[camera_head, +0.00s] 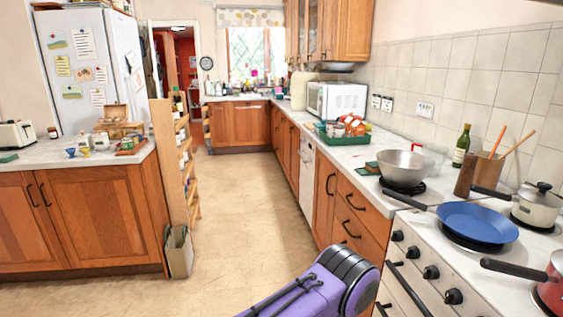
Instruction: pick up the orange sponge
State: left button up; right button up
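I cannot make out an orange sponge in the head view. Small items stand around the sink and window at the far end, too small to tell apart. A green tray (341,139) on the right counter holds several items, some orange-red and white, and I cannot tell whether a sponge is among them. A purple and black link of my own arm shows at the bottom centre. Neither of my grippers shows in this view.
The stove at the right front carries a blue frying pan (477,222), a red pot (552,283) and a white lidded pot (536,206). The floor (235,215) between the left island and right cabinets is clear.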

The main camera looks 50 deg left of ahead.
aim_at(372, 167)
jog(key=u, duration=1.55)
jog(key=k, duration=0.7)
jog(key=z, duration=0.45)
jog(key=i, duration=0.5)
jog(key=u, duration=0.05)
